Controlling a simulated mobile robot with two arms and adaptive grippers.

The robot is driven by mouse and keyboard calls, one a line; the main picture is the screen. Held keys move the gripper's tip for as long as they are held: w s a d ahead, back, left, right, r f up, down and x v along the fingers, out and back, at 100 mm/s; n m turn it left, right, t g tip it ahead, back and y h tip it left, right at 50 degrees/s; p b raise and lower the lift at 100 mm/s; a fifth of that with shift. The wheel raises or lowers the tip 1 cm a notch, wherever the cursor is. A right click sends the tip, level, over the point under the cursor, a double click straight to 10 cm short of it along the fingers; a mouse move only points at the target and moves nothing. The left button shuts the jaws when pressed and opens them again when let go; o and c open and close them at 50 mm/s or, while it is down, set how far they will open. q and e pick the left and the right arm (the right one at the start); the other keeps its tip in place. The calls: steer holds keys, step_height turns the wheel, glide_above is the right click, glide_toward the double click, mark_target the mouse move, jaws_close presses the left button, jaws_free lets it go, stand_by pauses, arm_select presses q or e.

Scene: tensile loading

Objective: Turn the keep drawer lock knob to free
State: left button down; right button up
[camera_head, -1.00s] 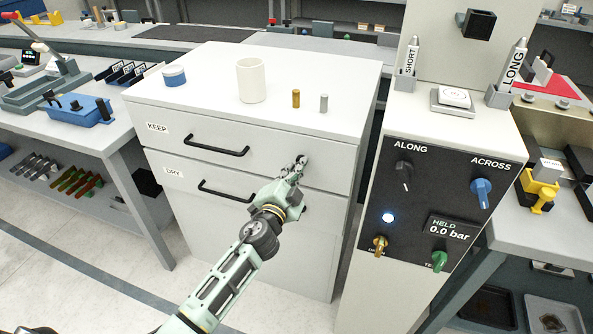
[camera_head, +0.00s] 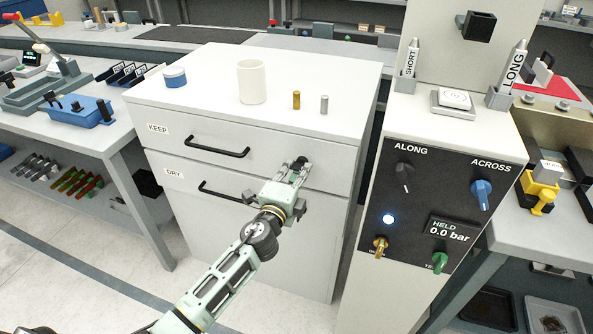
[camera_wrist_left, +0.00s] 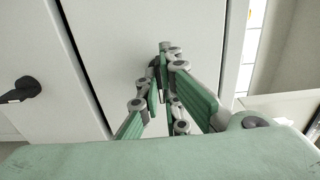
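The keep drawer (camera_head: 215,137) is the upper drawer of the white cabinet, marked KEEP, and its front is flush. Its lock knob (camera_head: 301,160) is a small dark knob near the right end of the drawer front. My left gripper (camera_head: 294,168) is at the knob, its fingers pointing at the drawer front and partly covering it. In the left wrist view its fingertips (camera_wrist_left: 165,62) come close together in front of the white panel. A narrow dark part shows between them, but I cannot tell whether they grip the knob. My right gripper is not in view.
A dark drawer handle (camera_head: 217,146) lies left of the knob. A lower drawer, marked DRY, has its own handle (camera_head: 227,192). A white cup (camera_head: 251,82) and small pins stand on the cabinet top. The control panel (camera_head: 437,205) stands to the right.

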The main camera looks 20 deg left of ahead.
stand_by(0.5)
arm_select(q)
steer(key=c, duration=2)
jaws_free()
steer(key=shift+s, duration=0.1)
steer(key=s, duration=1.1)
steer(key=shift+s+a, duration=0.2)
steer(key=shift+s, duration=0.2)
steer(key=s+a+f+n+g, duration=0.1)
steer(key=s+f+n+g, duration=0.2)
steer(key=f, duration=0.9)
steer(key=s+a+f+n+g+y, duration=0.1)
steer(key=s+f+n+g, duration=0.15)
steer(key=s+f, duration=0.65)
steer(key=s+a+f+n+g, duration=0.1)
steer(key=a+f+n+g, duration=0.15)
steer(key=f, duration=1.25)
steer(key=s+f+n+g, duration=0.2)
steer(key=s+f, duration=0.4)
steer(key=s, duration=0.6)
steer(key=s+d+f+n+g, duration=0.1)
steer(key=s+f+n+g, duration=0.2)
steer(key=s+f, duration=0.4)
steer(key=s+f+n+g, duration=0.3)
steer(key=s+f, duration=0.3)
steer(key=s, duration=1)
steer(key=shift+s+d+f+g, duration=0.15)
steer(key=shift+s+d+g, duration=0.1)
steer(key=shift+s+g, duration=0.2)
